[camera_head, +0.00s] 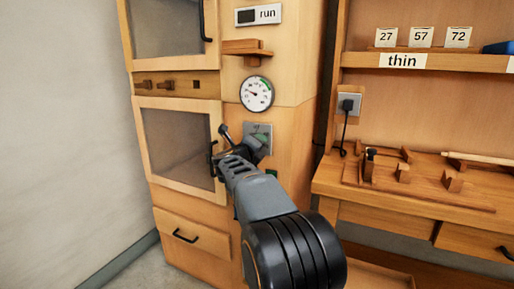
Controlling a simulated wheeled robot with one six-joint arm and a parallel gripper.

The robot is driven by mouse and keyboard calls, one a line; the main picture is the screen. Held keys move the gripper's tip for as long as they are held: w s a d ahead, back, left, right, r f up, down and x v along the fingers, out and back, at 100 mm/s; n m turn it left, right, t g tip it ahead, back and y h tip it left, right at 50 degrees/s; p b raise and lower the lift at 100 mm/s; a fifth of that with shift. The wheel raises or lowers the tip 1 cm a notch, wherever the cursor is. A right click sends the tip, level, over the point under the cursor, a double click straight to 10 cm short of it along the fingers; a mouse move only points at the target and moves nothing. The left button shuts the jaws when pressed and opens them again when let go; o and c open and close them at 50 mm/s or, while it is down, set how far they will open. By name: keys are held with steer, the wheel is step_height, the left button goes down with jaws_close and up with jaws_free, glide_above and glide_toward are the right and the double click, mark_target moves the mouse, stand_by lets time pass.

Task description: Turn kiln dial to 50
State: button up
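The kiln is a tall wooden cabinet (287,60) with glazed doors. A round white gauge (256,94) with a dark needle, small figures and a green arc sits on its front; the figures are too small to read surely. Below it is a grey plate (262,128), partly covered by my arm's end; any dial on it is hidden or too small to tell. My gripper (228,143) is just left of this plate, by the right edge of the lower door. Whether its fingers are open, or touch anything, cannot be made out.
A lower glazed door (180,150) with a dark handle is close left of my gripper.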

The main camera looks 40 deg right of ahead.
stand_by(0.3)
steer(key=o, duration=0.9)
steer(key=p+v, duration=0.2)
steer(key=v, duration=1.2)
steer(key=shift+d, duration=0.1)
